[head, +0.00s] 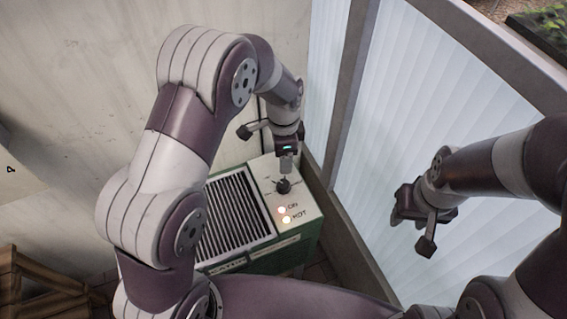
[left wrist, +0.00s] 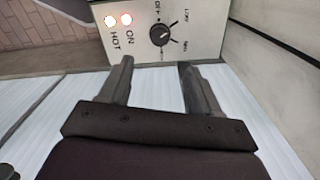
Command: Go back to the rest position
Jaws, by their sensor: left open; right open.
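My left gripper (head: 286,166) is above the green heater's top panel (head: 303,203), close over the black knob (head: 284,186). In the left wrist view the left gripper (left wrist: 155,68) is open, its two fingers apart with nothing between them. The knob (left wrist: 160,35) shows just beyond the fingertips, clear of them in that picture. My right gripper (head: 426,228) is open and empty, in the air at the right in front of the pale slatted panels.
The heater has a dark grille (head: 232,215) and two lit lamps marked ON and HOT (head: 286,219). A plain wall (head: 70,80) stands behind, slatted window panels (head: 420,90) at the right. A wooden item (head: 40,285) sits at the lower left.

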